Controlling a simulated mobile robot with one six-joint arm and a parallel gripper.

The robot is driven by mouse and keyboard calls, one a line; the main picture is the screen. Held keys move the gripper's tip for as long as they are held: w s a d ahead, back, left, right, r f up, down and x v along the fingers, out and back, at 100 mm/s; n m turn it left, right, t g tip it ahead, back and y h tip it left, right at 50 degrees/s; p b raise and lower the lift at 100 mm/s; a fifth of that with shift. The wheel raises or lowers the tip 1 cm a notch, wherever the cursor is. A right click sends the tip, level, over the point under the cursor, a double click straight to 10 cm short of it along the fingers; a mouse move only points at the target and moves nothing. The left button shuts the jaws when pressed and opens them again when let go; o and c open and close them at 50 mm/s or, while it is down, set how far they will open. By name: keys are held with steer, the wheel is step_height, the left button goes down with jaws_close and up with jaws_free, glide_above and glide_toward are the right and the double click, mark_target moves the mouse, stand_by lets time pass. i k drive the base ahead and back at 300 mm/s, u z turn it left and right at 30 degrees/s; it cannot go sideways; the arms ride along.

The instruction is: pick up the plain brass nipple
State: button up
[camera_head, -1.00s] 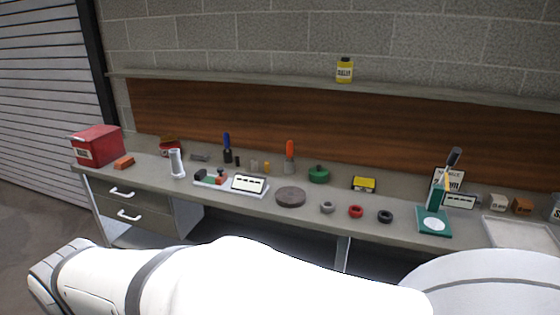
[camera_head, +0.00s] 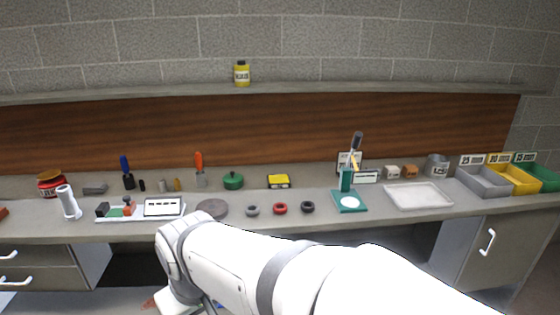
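A small upright brass-coloured cylinder (camera_head: 178,184), which looks like the plain brass nipple, stands on the workbench toward the back left. A small grey cylinder (camera_head: 163,186) and a small black one (camera_head: 142,186) stand to its left. The orange-handled tool (camera_head: 199,170) stands to its right. At this size I cannot make out the surface of the brass piece. My white arm crosses the lower middle of the view, in front of the bench and well apart from the brass piece.
The bench (camera_head: 330,222) holds a white tray with parts (camera_head: 170,214), a dark round disc (camera_head: 212,208), several rings, a green-based stand (camera_head: 349,203), a pale tray (camera_head: 418,196) and coloured bins (camera_head: 484,182) at right. A shelf (camera_head: 320,86) with a yellow bottle (camera_head: 241,74) runs above.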

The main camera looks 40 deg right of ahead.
mark_target(177, 182)
steer(key=z, duration=1.45)
steer(key=k, duration=1.2)
steer(key=u, duration=1.05)
steer(key=i, duration=2)
steer(key=z, duration=0.35)
